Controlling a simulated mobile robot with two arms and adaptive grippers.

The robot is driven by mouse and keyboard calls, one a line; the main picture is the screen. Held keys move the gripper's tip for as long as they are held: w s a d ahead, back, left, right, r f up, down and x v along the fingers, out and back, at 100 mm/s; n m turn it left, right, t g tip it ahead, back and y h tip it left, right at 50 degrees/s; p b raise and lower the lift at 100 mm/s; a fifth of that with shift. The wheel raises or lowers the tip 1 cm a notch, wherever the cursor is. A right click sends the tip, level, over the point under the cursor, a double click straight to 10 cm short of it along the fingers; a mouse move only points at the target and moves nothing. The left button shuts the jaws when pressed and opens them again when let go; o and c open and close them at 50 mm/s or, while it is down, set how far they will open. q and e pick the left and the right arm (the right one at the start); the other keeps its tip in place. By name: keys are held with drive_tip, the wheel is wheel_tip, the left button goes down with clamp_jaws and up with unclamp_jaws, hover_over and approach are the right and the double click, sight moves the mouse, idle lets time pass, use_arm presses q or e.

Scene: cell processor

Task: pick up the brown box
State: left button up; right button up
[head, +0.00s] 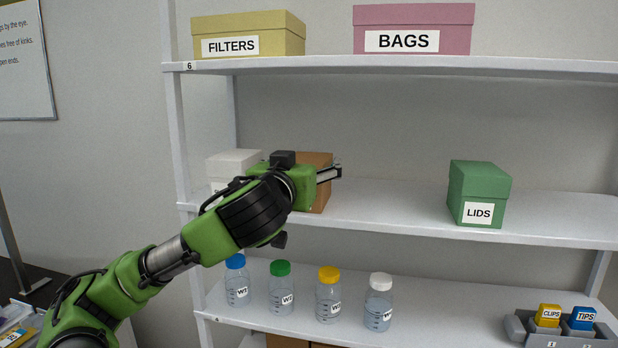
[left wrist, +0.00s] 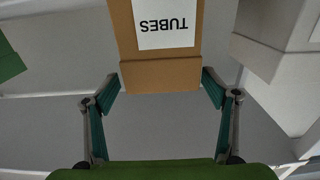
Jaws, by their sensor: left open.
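The brown box (head: 322,198) stands on the middle shelf, mostly hidden behind my left arm in the head view. In the left wrist view the brown box (left wrist: 160,75) appears upside down, with a white TUBES label. My left gripper (head: 330,173) is in front of the box. In the left wrist view my left gripper (left wrist: 162,82) is open, with one finger near each side of the box's near edge. I cannot tell whether the fingers touch it. My right gripper is not in view.
A white box (head: 234,162) stands close to the left of the brown box. A green LIDS box (head: 479,190) stands further right, with free shelf (head: 390,208) between. Several capped bottles (head: 328,297) stand on the shelf below; FILTERS (head: 245,35) and BAGS (head: 414,28) boxes sit above.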

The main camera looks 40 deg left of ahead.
sight(308, 158)
use_arm(q)
drive_tip(key=p+x, duration=0.2)
drive_tip(key=x, duration=0.2)
drive_tip(key=shift+a+p, duration=0.35)
drive_tip(key=shift+w, duration=0.25)
drive_tip(key=c, duration=1.3)
drive_tip(key=shift+o, duration=0.2)
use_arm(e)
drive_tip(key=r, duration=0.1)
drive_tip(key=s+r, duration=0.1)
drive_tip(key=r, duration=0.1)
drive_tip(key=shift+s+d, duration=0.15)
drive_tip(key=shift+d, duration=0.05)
